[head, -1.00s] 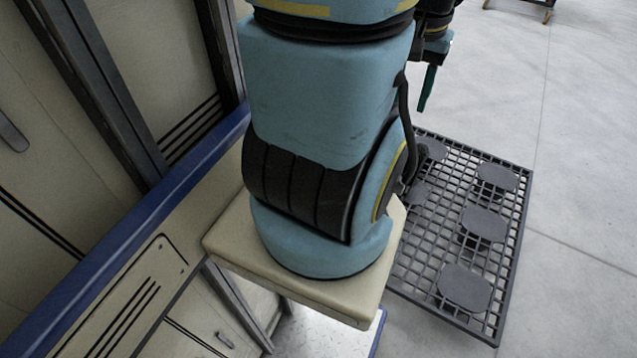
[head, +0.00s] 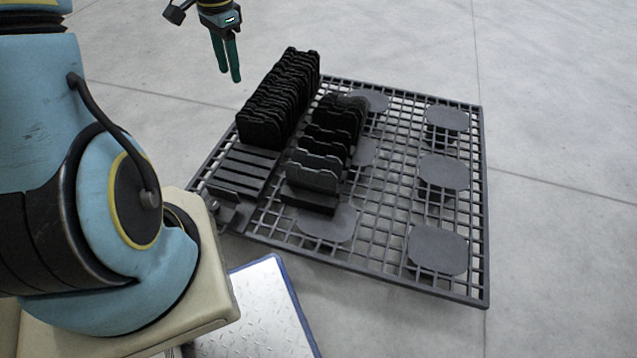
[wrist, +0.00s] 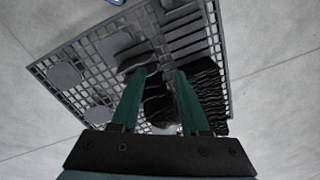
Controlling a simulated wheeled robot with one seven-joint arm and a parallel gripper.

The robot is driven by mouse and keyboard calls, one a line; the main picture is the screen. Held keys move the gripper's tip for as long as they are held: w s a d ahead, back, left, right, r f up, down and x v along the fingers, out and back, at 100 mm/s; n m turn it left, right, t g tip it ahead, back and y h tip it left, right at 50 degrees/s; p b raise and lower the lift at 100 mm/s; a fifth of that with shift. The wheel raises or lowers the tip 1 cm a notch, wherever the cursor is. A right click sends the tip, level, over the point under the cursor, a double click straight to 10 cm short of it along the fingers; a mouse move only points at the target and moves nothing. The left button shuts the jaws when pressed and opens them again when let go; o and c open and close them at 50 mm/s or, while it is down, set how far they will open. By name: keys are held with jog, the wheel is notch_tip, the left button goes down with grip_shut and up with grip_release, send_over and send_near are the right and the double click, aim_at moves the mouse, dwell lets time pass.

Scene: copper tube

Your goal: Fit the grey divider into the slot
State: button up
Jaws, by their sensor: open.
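Grey dividers stand upright in a row in a dark holder on the grid pallet; the nearest grey divider (head: 313,177) is at the row's front end. Beside it on the left is a slotted rack (head: 248,168); its near part shows bare slots, and its far part is filled with black dividers (head: 280,95). My gripper (head: 235,80) is open and empty, above and beyond the rack's far left. In the wrist view my gripper's green fingers (wrist: 160,90) are spread, with the rack and divider row below and beyond them.
The black grid pallet (head: 395,265) lies on a grey concrete floor. Several flat round-cornered pads (head: 437,250) sit on its right side and front. A metal tread plate (head: 265,310) is at the near edge. Open floor surrounds the pallet on the right and far sides.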

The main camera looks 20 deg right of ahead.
jog(key=d+f+m+b, duration=0.4)
jog(key=d+f+b, duration=0.2)
jog(key=f, duration=0.4)
jog(key=w+d+f+m+b, duration=0.1)
jog(key=d+f+m+b, duration=0.3)
jog(key=d+f+b, duration=0.3)
jog(key=d+f+m+b, duration=0.4)
jog(key=d+f+b, duration=0.2)
jog(key=f, duration=0.8)
jog(key=shift+w+d+g, duration=0.3)
jog(key=shift+w+d, duration=0.1)
jog(key=shift+d, duration=0.4)
jog(key=shift+d+f+b, duration=0.1)
jog(key=shift+f+b, duration=0.2)
jog(key=b, duration=0.2)
send_over(317, 160)
notch_tip(317, 160, down, 4)
jog(key=shift+w+d+f, duration=0.1)
jog(key=shift+f, duration=0.15)
notch_tip(317, 160, down, 6)
jog(key=b, duration=0.3)
jog(key=shift+w, duration=0.1)
jog(key=shift+r, duration=0.15)
grip_shut()
